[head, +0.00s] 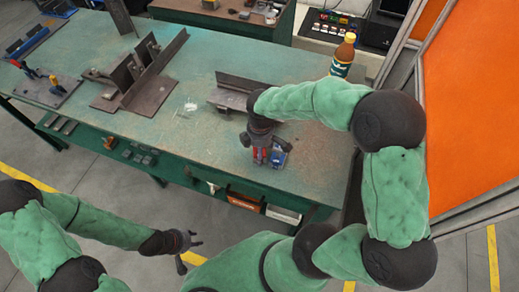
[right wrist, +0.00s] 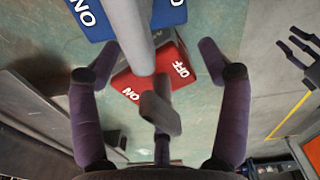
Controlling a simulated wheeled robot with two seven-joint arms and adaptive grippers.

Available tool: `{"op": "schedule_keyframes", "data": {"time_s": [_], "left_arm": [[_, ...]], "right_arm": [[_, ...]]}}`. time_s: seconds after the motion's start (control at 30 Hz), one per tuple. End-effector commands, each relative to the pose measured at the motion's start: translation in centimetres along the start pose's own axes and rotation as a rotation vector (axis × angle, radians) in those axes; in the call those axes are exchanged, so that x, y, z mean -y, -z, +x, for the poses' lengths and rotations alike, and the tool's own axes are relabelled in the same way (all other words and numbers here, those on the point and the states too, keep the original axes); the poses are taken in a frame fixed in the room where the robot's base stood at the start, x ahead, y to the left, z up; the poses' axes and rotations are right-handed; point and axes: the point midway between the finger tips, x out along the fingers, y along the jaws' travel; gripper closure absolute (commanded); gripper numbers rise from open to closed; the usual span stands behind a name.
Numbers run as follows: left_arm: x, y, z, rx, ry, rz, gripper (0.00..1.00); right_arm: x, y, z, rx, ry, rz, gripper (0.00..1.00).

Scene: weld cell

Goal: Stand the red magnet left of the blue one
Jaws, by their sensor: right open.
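The red magnet (right wrist: 170,66), marked ON and OFF, is on the green table between the spread fingers of my right gripper (right wrist: 160,72). A grey bar and a finger partly cover it. The blue magnet (right wrist: 92,20) is close by at the top edge of the right wrist view, partly cut off. In the head view my right gripper (head: 262,146) is over the red magnet (head: 262,156), and the blue magnet (head: 279,159) shows just right of it. My right gripper is open around the red magnet. My left gripper (head: 190,240) is open and empty, off the table's front.
On the green table (head: 200,140) a steel angle piece (head: 235,92) lies behind my right gripper. Larger steel parts (head: 140,75) and a clamp board (head: 45,85) are at the left. A brown bottle (head: 343,58) stands at the back right. The table's front middle is clear.

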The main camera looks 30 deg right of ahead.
Motion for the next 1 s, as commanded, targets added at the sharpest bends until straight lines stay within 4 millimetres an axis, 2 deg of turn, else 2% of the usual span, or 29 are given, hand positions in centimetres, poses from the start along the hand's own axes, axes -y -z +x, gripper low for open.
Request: {"op": "schedule_keyframes", "data": {"time_s": [0.3, 0.5, 0.7, 1.0], "left_arm": [[-1.0, -0.1, -2.8, 0.000, 0.000, 0.000, 0.65], [-1.3, -0.1, -3.8, 0.000, 0.000, 0.000, 0.65], [-1.5, -0.1, -4.1, 0.000, 0.000, 0.000, 0.65], [-1.4, -0.2, -4.1, 0.000, 0.000, 0.000, 0.65]], "right_arm": [[-0.1, 0.1, -6.7, -0.001, -0.003, -0.001, 0.23], [0.0, 0.0, -9.7, 0.000, -0.001, -0.001, 0.23], [0.0, 0.0, -11.0, 0.001, 0.000, -0.001, 0.23], [0.0, 0.0, -11.1, 0.001, 0.000, -0.001, 0.23]]}}
